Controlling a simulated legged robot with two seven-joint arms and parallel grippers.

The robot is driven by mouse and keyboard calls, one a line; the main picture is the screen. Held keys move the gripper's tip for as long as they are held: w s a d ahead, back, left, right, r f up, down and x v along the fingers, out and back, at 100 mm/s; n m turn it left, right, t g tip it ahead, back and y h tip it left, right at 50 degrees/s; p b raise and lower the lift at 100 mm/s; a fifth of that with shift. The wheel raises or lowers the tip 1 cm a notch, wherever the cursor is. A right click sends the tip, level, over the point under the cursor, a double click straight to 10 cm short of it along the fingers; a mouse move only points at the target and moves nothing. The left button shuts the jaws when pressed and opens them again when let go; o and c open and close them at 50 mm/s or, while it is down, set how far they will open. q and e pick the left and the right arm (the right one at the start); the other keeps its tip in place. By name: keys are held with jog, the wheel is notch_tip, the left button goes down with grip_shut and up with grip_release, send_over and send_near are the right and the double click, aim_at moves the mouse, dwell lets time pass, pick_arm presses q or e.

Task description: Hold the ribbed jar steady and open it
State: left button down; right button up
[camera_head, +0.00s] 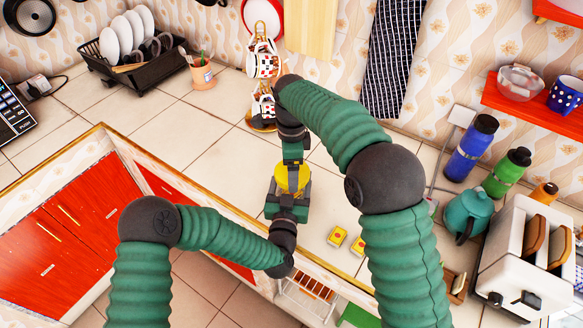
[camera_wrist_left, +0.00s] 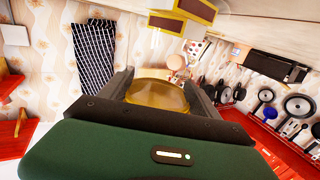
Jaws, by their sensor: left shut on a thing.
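The jar is a yellow, rounded body (camera_head: 293,181) over the counter in the middle of the head view; its ribs and lid edge cannot be made out. My left gripper (camera_head: 288,200) is shut around it from the near side. In the left wrist view the jar (camera_wrist_left: 158,92) sits between the two dark fingers of this gripper (camera_wrist_left: 160,104). My right gripper (camera_head: 292,163) is at the jar's far, upper side, very close to it. Its fingers are mostly hidden by its own body, so I cannot tell whether they touch the jar.
Two small yellow-red boxes (camera_head: 337,236) lie right of the grippers. A white toaster (camera_head: 525,262), teal teapot (camera_head: 468,215) and blue bottle (camera_head: 471,147) stand at right. A black dish rack (camera_head: 128,60) and pencil cup (camera_head: 202,74) are at the back.

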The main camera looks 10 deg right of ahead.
jog(key=n, duration=1.6)
jog(key=shift+d, duration=0.15)
jog(key=n, duration=0.3)
jog(key=shift+n, duration=0.3)
jog(key=n, duration=0.6)
jog(key=shift+d+r, duration=0.1)
jog(key=n, duration=0.4)
jog(key=shift+w, duration=0.1)
jog(key=n, duration=1)
jog(key=shift+w+n, duration=0.1)
jog(key=shift+n, duration=0.2)
jog(key=shift+r, duration=0.1)
